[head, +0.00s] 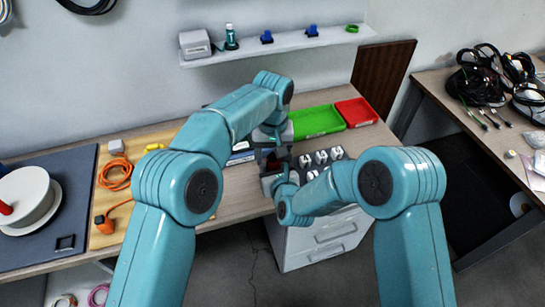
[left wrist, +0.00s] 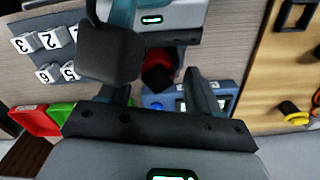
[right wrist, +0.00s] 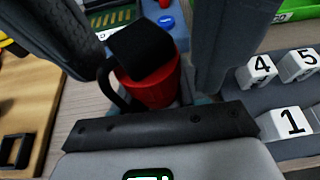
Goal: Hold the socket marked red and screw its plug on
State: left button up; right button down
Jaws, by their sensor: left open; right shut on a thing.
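A red round part with a black end, which looks like the red-marked socket (right wrist: 152,88), sits between the fingers of my right gripper (right wrist: 150,85), which is shut on it. A thin black loop hangs beside it. The black piece (right wrist: 138,45) covers its end; I cannot tell whether this is the plug or how it is seated. In the left wrist view the same red part (left wrist: 158,78) shows between the fingers of my left gripper (left wrist: 158,80), which is open. In the head view both grippers meet over the table, the left one (head: 273,158) above, and largely hide the part.
White numbered blocks (right wrist: 293,122) stand in a grey rack beside the grippers. A green tray (head: 318,121) and a red tray (head: 357,112) lie behind. A blue unit (left wrist: 215,93) lies close by. A wooden board (head: 125,195) with orange cables is at left.

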pick_arm(q)
notch_tip(320, 180, up, 4)
jog(key=shift+d+f, duration=0.1)
jog(key=shift+f, duration=0.15)
jog(key=shift+c, duration=0.4)
notch_tip(320, 180, up, 4)
jog(key=n, duration=0.3)
jog(key=shift+w+f, duration=0.15)
notch_tip(320, 180, down, 8)
jog(key=shift+f, duration=0.1)
